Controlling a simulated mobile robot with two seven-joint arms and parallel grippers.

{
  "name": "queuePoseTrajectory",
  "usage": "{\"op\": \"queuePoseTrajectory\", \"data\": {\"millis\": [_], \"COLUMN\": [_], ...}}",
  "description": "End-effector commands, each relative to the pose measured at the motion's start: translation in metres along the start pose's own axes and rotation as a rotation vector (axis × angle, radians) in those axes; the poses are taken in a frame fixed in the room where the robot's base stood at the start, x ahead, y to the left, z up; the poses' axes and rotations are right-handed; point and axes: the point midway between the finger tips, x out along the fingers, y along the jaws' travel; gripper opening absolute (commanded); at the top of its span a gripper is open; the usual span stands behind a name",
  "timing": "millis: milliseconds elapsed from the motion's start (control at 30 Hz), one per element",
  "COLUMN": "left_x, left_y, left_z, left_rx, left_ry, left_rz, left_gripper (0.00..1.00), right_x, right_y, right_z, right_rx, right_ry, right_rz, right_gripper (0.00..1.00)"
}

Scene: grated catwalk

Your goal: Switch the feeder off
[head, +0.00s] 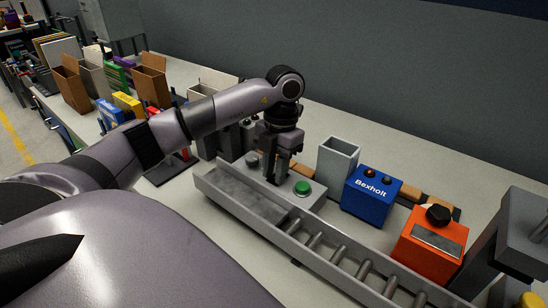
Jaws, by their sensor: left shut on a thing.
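The feeder is a long grey trough (241,196) with rollers at its right part, running from the middle to the lower right. A grey control box (318,203) stands along its back edge, with a green button (303,187) on its right and a dark round knob (252,161) at its left. My left gripper (275,178) points down onto the box between these two. It is shut on a small part there, seemingly the feeder's switch, which the fingers hide. My right gripper is not in view.
Right of the box stand an open grey bin (337,158), a blue Bexholt box (371,195) and an orange box (430,243) with a black knob. A grey machine (511,232) is at far right. Cartons (71,84) and colourful packs crowd the bench behind my left arm.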

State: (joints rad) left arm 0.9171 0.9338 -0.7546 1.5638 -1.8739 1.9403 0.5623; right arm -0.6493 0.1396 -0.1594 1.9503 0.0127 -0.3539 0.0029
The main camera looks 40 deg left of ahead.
Motion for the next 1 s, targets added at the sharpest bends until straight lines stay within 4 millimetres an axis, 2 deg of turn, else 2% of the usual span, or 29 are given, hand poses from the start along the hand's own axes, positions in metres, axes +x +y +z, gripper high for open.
{"op": "queuePoseTrajectory", "data": {"millis": [33,200,633,667,700,733,1000], "left_x": [-0.0060,-0.0047,-0.0031,-0.0032,-0.0032,-0.0031,-0.0029], "left_y": [-0.0004,0.0000,0.0004,0.0004,0.0004,0.0004,0.0001], "left_z": [0.0014,0.0035,0.0041,0.0041,0.0040,0.0040,0.0037], "left_rx": [-0.002,-0.002,-0.002,-0.002,-0.002,-0.002,0.000], "left_ry": [0.023,0.088,0.109,0.109,0.109,0.109,0.111], "left_rz": [-0.002,-0.001,0.000,-0.001,-0.001,-0.001,0.000], "left_gripper": [0.00,0.00,0.00,0.35,0.48,0.51,0.51], "right_x": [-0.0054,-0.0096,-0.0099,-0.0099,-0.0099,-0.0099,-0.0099], "right_y": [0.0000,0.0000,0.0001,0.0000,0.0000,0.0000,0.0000], "right_z": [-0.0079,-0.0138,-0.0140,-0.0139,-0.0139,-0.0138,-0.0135], "right_rx": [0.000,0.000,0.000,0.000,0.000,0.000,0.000], "right_ry": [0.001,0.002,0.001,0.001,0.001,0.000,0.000], "right_rz": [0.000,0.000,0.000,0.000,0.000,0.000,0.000], "right_gripper": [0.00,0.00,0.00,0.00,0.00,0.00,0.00]}}
